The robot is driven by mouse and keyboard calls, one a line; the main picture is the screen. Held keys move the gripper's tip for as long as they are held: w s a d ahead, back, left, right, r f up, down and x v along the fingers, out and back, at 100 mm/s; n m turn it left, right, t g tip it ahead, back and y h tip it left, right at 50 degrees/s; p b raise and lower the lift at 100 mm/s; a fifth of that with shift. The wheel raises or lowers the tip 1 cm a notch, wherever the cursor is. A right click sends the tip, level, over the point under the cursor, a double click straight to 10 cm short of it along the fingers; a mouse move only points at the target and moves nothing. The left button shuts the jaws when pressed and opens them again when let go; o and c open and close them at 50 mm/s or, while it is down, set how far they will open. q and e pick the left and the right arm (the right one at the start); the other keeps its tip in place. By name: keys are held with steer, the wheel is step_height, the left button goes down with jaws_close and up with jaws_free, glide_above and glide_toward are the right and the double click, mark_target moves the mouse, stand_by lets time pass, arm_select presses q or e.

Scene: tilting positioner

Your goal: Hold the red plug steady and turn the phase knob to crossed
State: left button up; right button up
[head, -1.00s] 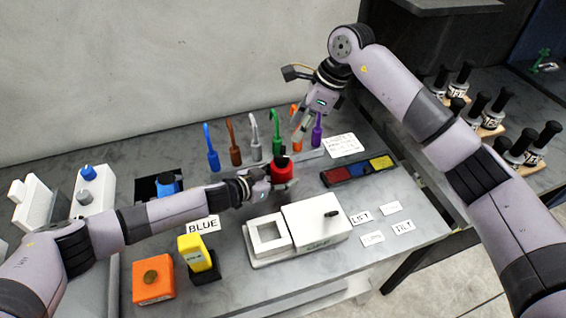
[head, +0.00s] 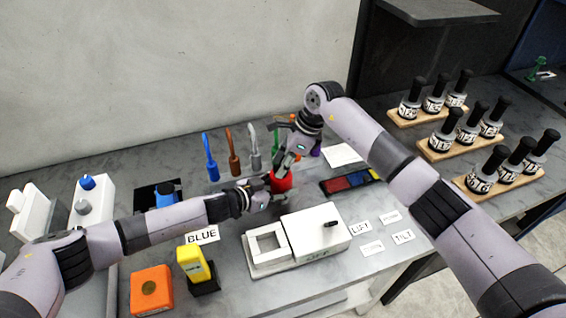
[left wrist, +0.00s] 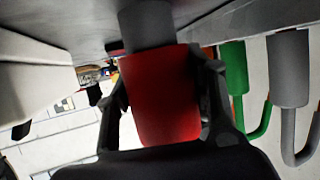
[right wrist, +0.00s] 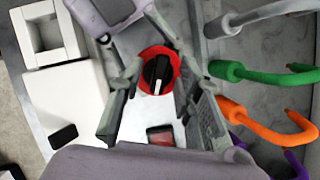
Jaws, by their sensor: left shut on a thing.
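The red plug (head: 281,182) stands upright on the bench behind the white box. My left gripper (head: 266,191) is shut on it from the side; in the left wrist view the red plug (left wrist: 160,97) fills the space between the fingers. The black phase knob (right wrist: 157,70) sits on top of the red plug in the right wrist view, its white mark pointing toward the bottom of the picture. My right gripper (right wrist: 158,82) is open above it, one finger on each side of the knob. In the head view, my right gripper (head: 280,160) hides the knob.
Coloured hooked leads, including green (right wrist: 285,75) and orange (right wrist: 265,121), lie close beside the right gripper. A white box (head: 315,232) stands in front of the plug. Black-capped bottles (head: 488,120) stand farther right.

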steer(key=shift+c, duration=0.6)
jaws_close()
